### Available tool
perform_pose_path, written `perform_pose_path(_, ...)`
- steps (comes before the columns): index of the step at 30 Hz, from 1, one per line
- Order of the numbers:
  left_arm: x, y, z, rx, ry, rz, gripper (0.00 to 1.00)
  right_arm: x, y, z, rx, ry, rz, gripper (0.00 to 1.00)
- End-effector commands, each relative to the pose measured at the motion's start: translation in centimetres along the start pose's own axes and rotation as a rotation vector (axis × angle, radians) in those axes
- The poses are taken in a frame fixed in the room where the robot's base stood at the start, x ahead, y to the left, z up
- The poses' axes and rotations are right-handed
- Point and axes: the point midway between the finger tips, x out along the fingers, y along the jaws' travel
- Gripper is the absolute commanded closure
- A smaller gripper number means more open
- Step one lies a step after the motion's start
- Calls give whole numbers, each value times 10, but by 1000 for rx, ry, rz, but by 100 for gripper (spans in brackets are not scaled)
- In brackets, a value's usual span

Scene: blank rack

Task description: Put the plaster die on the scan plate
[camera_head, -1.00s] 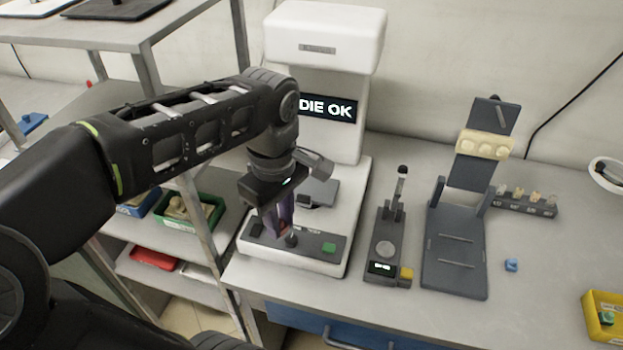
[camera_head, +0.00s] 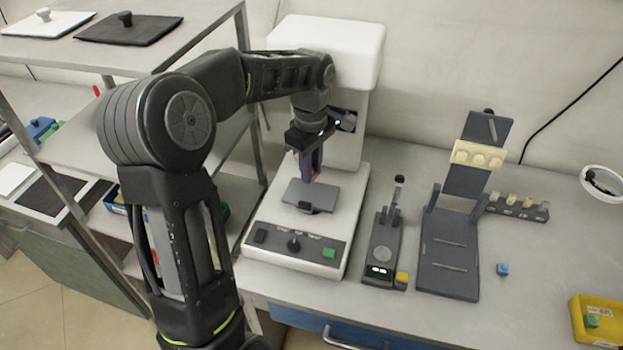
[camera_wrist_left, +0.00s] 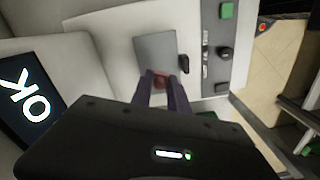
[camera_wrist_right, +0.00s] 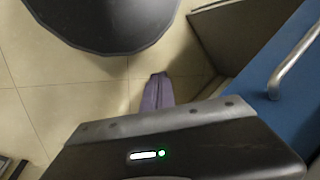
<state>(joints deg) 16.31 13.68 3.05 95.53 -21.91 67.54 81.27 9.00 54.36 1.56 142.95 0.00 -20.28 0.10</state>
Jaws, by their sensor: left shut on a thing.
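The scan plate (camera_head: 325,198) is a flat dark grey square on the white scanner (camera_head: 262,215), and it shows in the left wrist view (camera_wrist_left: 155,45). My left gripper (camera_head: 311,180) points down over the plate. Its fingers are shut on a small reddish-brown thing (camera_wrist_left: 160,83), seen between the fingertips in the left wrist view. I take this to be the die, mostly hidden by the fingers. I cannot tell whether it touches the plate. My right gripper (camera_wrist_right: 158,77) shows only in its wrist view, fingers together and empty, above the floor.
Right of the scanner stand a small grey device (camera_head: 382,250) and a dark stand with a cream bar (camera_head: 478,156). A rack of small pieces (camera_head: 517,208) is behind. A metal shelf (camera_head: 215,38) stands left.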

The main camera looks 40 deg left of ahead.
Motion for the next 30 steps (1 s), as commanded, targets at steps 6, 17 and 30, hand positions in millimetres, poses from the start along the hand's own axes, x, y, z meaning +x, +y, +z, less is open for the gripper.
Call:
perform_pose_path(6,0,0,0,0,0,0,100,0,0,0,0,0,0,100)
perform_pose_path(17,38,-1,0,1,-1,-5,100,-8,-2,1,1,-2,2,100)
perform_pose_path(30,52,3,-1,0,0,0,100,-10,-3,2,3,-4,4,100)
